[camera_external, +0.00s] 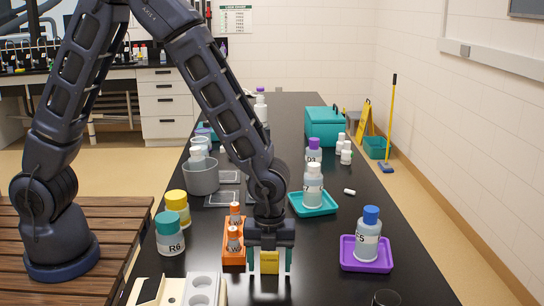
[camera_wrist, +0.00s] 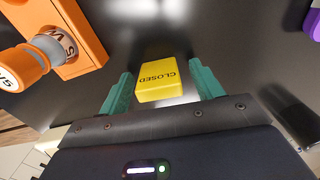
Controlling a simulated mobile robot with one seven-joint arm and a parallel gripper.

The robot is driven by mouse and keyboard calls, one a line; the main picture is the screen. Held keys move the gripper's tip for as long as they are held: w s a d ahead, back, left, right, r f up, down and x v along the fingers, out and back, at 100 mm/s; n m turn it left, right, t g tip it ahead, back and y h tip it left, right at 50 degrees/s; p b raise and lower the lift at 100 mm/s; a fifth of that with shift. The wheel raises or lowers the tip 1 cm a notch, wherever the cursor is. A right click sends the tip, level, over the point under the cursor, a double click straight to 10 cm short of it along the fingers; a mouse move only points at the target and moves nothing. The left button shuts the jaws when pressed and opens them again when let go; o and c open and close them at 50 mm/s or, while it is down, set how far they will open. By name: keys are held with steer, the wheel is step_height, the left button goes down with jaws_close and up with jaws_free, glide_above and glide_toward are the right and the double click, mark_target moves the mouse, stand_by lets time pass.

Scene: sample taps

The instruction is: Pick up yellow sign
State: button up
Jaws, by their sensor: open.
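The yellow sign (camera_wrist: 156,80), a small block marked "CLOSED", stands on the black bench in the wrist view. My gripper (camera_wrist: 164,84) is open, with one teal finger to each side of the sign. A gap shows between the sign and each finger. In the external view the sign (camera_external: 269,262) shows between the fingers of my gripper (camera_external: 269,272), which points down at the bench. The gripper body hides the sign's upper part there.
An orange rack (camera_external: 234,256) with orange-capped bottles stands close on the left. A purple tray (camera_external: 352,262) with a blue-capped bottle (camera_external: 368,238) is on the right. A teal tray (camera_external: 325,208) lies behind. A white rack (camera_external: 165,290) is at the front left.

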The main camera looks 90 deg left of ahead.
steer(key=shift+f, duration=0.1)
steer(key=c, duration=1)
steer(key=shift+c, duration=0.2)
